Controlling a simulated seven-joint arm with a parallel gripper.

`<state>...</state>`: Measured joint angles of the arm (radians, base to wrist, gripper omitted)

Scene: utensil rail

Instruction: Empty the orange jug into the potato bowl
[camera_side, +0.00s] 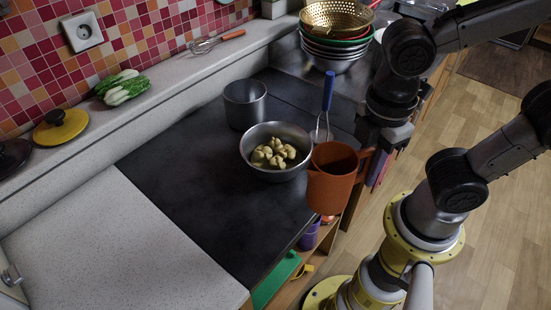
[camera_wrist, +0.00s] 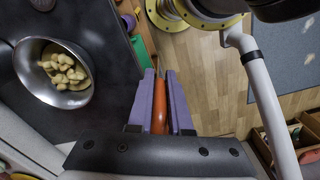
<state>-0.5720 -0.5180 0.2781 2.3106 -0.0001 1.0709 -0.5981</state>
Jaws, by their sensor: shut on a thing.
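The orange jug (camera_side: 330,185) is at the counter's front edge in the side view, to the right of the potato bowl and looking about upright. My gripper (camera_side: 372,165) is on the jug's right, shut on its handle. In the wrist view my purple fingers (camera_wrist: 160,85) close around a narrow orange part of the jug (camera_wrist: 159,115); the rest of the jug does not show clearly there. The potato bowl (camera_side: 262,170) is shiny metal and holds several pale potato pieces (camera_side: 275,153). The bowl (camera_wrist: 30,75) lies left of my fingers in the wrist view. The jug's contents cannot be made out.
A grey metal pot (camera_side: 245,106) stands behind the bowl. A blue-handled utensil (camera_side: 328,92) rises behind the jug. Stacked bowls and a gold colander (camera_side: 335,18) stand at the back. The dark counter (camera_side: 205,190) is clear in front and left of the bowl.

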